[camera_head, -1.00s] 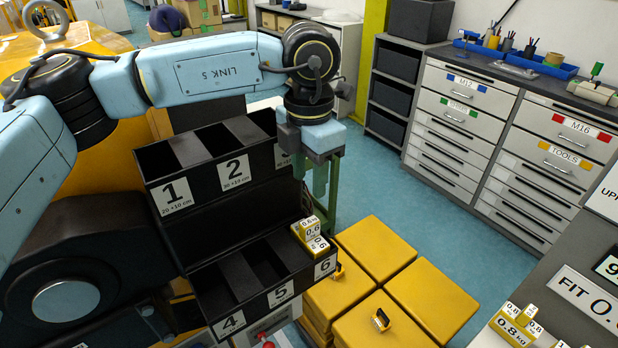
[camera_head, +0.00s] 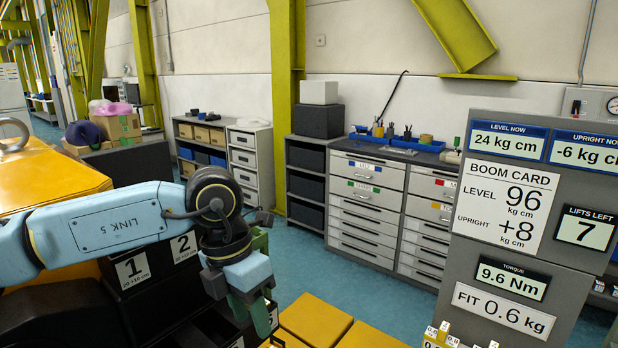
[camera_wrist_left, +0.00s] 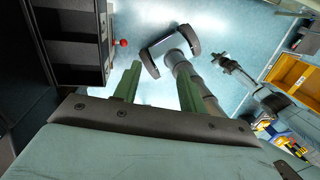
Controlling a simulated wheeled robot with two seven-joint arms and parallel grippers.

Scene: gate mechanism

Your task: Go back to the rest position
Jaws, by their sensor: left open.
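My left arm comes in from the left in the head view, and its gripper (camera_head: 252,312) points down beside the black bin rack (camera_head: 150,290), to the right of the bins labelled 1 and 2. In the left wrist view its two green fingers (camera_wrist_left: 157,88) are apart with nothing between them. Part of the black rack (camera_wrist_left: 70,48) shows at the upper left there.
Yellow blocks (camera_head: 318,320) lie low beyond the gripper. A grey panel (camera_head: 455,265) with a boom card stands at the right, with small weights (camera_head: 440,338) at its foot. Drawer cabinets (camera_head: 365,205) line the back; blue floor (camera_head: 330,268) is clear before them.

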